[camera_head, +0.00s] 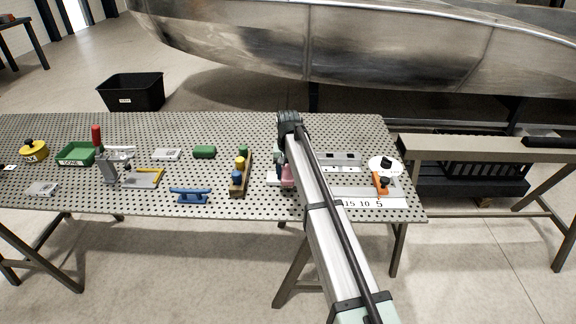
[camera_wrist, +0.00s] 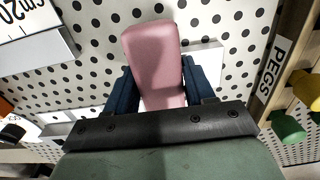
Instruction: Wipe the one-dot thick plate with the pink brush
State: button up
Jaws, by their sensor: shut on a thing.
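My gripper (camera_wrist: 162,88) is shut on the pink brush (camera_wrist: 152,50), whose pink body stands out between the dark blue fingers. In the head view the pink brush (camera_head: 287,173) is partly hidden by my arm. A white plate (camera_wrist: 212,56) lies beside and partly behind the brush in the wrist view, and its edge shows left of the brush (camera_head: 273,182) in the head view. I cannot tell whether brush and plate touch. Other pale plates lie farther left, one near the middle (camera_head: 166,155) and one at the front (camera_head: 42,189). Their dot marks are too small to read.
The peg rack (camera_head: 235,188), labelled PEGS, stands left of my gripper. A blue handle (camera_head: 190,195), green cylinder (camera_head: 204,152) and green DONE tray (camera_head: 72,160) lie farther left. A ruler (camera_head: 362,203) and orange piece (camera_head: 380,184) are at right. The perforated table's back is clear.

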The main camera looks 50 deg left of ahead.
jog(key=w+a, duration=0.3)
jog(key=shift+s+d, duration=1.6)
notch_tip(320, 180, up, 2)
jog(key=shift+w+a+r, duration=0.1)
jog(key=shift+a+r, duration=0.05)
jog(key=shift+r, duration=2.95)
